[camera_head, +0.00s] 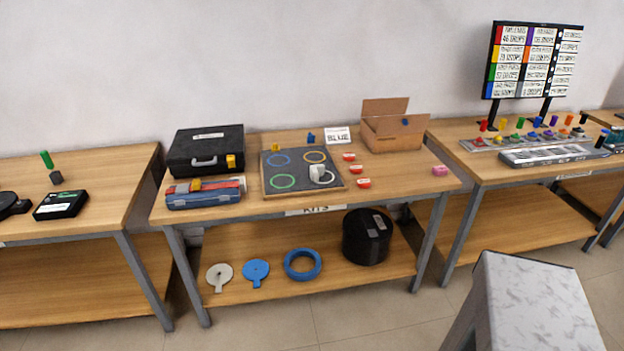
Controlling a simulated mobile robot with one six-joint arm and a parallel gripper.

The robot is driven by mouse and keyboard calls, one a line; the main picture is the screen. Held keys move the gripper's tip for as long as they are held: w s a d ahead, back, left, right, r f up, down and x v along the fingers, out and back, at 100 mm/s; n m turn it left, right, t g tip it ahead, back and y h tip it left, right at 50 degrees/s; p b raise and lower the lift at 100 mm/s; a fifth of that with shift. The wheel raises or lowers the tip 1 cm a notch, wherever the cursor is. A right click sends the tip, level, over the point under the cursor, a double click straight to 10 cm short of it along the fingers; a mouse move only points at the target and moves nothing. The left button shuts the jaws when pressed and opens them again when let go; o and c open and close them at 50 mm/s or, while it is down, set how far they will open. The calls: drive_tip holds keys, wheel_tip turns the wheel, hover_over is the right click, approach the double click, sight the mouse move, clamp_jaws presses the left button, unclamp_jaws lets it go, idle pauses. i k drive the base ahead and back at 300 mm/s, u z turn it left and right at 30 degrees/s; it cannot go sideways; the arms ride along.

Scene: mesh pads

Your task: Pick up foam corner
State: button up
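No piece is plainly recognisable as the foam corner. A small pink block (440,170) lies alone near the right end of the middle table (405,186); it may be the foam corner, but its shape is too small to tell. A small white object (321,174) on the dark board is also unclear. My gripper is not in view.
A dark ringed board (267,192), black case (206,151), blue toolbox (204,198) and open cardboard box (393,126) crowd the middle table. Several red pieces lie right of the board. A marbled-top block (530,300) stands front right. Floor is clear before the table.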

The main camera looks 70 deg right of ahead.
sight(317, 170)
drive_tip(key=z, duration=1)
drive_tip(key=i, duration=0.65)
drive_tip(key=u, duration=0.3)
drive_tip(key=k, duration=0.6)
drive_tip(key=z, duration=0.05)
